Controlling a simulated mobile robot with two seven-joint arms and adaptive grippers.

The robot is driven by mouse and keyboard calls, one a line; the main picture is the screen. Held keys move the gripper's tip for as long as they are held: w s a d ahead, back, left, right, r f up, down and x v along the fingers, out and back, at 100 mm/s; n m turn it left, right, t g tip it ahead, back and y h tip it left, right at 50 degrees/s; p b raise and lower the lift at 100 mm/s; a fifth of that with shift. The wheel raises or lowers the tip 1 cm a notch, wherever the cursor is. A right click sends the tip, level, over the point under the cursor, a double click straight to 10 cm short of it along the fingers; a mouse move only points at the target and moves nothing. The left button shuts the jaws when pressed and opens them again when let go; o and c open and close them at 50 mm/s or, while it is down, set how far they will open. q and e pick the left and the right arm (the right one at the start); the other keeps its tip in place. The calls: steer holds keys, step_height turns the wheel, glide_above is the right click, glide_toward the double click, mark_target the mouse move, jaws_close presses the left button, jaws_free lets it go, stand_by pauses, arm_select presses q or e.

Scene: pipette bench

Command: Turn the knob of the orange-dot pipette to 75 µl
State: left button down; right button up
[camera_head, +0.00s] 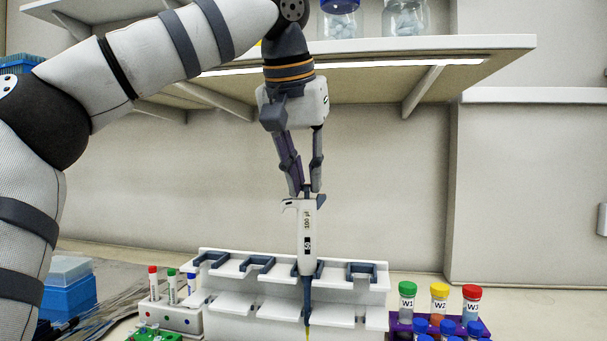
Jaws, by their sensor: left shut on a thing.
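One white pipette (307,228) stands upright at the white rack (275,284), with a "100 µl" label and a small dark display too small to read. Its dark lower shaft runs down in front of the rack to a yellowish tip. No orange dot can be made out on it. My left gripper (306,190) comes from above, fingers pointing down, and is shut on the pipette's knob at the top. The knob is mostly hidden between the fingertips. My right gripper is not in view.
The rack's other dark holders look empty. Capped tubes in a purple rack (400,326) stand right. A shelf (430,45) with jars overhangs the bench.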

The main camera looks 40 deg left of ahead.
arm_select(q)
steer(key=n, duration=0.1)
steer(key=n+g+y, duration=0.1)
steer(key=n, duration=0.1)
steer(key=shift+w+d+n, duration=0.15)
steer(key=shift+d+n, duration=0.05)
steer(key=shift+n, duration=0.1)
steer(key=c, duration=1.9)
jaws_free()
steer(key=shift+a+n+y, duration=0.1)
steer(key=shift+n+y, duration=0.2)
steer(key=shift+n, duration=0.1)
steer(key=shift+o, duration=0.9)
steer(key=v, duration=0.7)
steer(key=shift+w, duration=0.25)
steer(key=shift+a, duration=0.1)
